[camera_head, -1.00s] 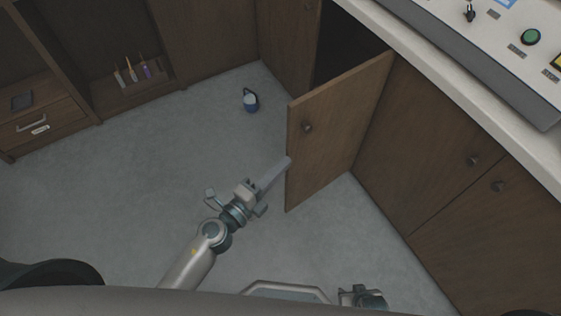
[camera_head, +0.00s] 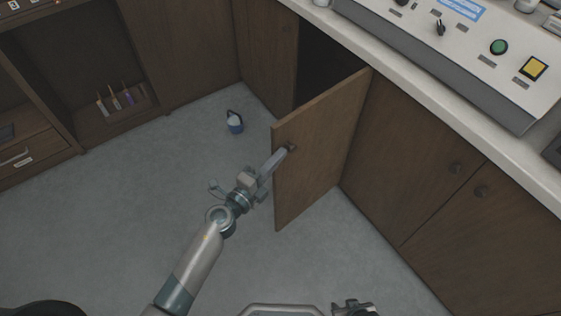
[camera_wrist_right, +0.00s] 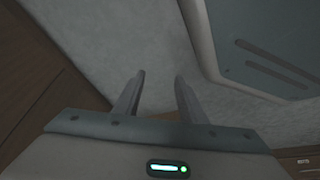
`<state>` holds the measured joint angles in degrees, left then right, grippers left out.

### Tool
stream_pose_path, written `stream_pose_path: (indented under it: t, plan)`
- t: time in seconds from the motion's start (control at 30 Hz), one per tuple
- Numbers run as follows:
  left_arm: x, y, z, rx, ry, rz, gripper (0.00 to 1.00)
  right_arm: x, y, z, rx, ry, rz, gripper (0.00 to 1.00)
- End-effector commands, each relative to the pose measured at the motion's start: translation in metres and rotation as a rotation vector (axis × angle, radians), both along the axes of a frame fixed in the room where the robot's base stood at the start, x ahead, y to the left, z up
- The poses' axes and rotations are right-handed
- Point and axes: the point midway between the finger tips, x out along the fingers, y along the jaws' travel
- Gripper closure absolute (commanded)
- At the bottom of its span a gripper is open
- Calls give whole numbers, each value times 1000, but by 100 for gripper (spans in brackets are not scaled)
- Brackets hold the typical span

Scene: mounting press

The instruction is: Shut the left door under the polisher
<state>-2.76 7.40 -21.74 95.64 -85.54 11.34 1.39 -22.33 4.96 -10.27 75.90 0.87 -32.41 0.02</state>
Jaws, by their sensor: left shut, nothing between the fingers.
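The open door (camera_head: 322,150) is brown wood and stands out from the cabinet under the worktop, with a dark opening (camera_head: 325,65) behind it. Its round dark knob (camera_head: 291,147) is near the upper free edge. My left gripper (camera_head: 283,156) is shut and empty, its fingertips at the door's outer face close by the knob. I cannot tell whether they touch. My right gripper (camera_wrist_right: 159,76) is open and empty above the floor in the right wrist view. Part of it shows at the bottom edge of the head view (camera_head: 352,307).
Two closed doors (camera_head: 410,155) (camera_head: 485,225) with knobs are to the right. The worktop carries a control panel (camera_head: 450,50) with green and yellow buttons. The floor left of the door is mostly clear.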

Motion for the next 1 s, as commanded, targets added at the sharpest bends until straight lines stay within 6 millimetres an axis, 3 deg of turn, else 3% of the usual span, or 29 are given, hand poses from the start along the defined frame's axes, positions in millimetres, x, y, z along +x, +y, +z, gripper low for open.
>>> stream_pose_path:
  t: [0.2,0.57,1.0]
  plan:
    - [0,0,0,0,0,0,100,-2,-10,0,-12,4,2,62]
    - [4,5,-1,1,-1,-13,100,-3,-3,-3,-4,12,-2,62]
    - [32,37,-3,4,-1,-98,100,-20,-18,-8,-32,126,-16,62]
